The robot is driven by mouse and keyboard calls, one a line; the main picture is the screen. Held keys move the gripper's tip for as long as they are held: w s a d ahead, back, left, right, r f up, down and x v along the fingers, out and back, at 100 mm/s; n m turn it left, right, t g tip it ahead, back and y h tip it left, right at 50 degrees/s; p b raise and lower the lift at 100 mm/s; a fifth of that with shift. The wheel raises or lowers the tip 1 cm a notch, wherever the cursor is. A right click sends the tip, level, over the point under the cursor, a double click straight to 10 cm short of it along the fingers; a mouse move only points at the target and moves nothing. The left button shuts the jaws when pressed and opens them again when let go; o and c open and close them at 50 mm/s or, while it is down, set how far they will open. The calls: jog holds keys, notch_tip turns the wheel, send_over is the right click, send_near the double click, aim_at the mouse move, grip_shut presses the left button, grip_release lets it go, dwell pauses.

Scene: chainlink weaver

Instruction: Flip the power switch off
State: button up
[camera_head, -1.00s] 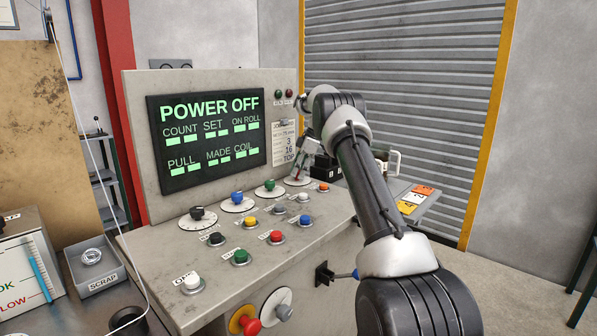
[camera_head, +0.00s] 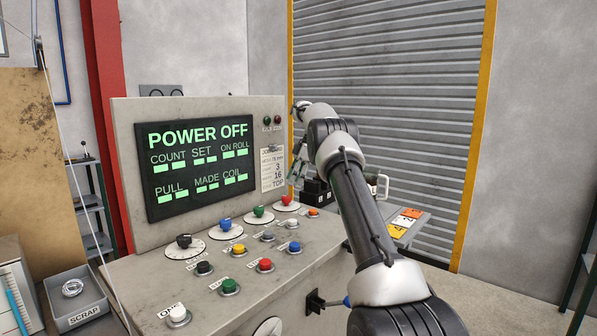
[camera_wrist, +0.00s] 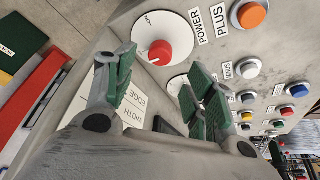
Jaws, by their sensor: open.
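The power switch is a red knob on a round white dial, beside a POWER label. In the wrist view the red knob (camera_wrist: 159,52) stands clear beyond my gripper, with a small pale mark on its edge. In the head view the red knob (camera_head: 287,200) is at the right end of the dial row. The screen (camera_head: 203,170) reads POWER OFF in green. My gripper (camera_wrist: 160,85) is open and empty, its green-padded fingers apart and not touching the knob.
Coloured push buttons, such as the orange one (camera_wrist: 252,14), sit close to the dial. Other dials, like the green-knobbed one (camera_head: 259,212), share the sloping panel. A scrap tray (camera_head: 78,310) is at lower left. A side table (camera_head: 410,232) stands right of the machine.

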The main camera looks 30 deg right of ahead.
jog(key=shift+v, duration=2.25)
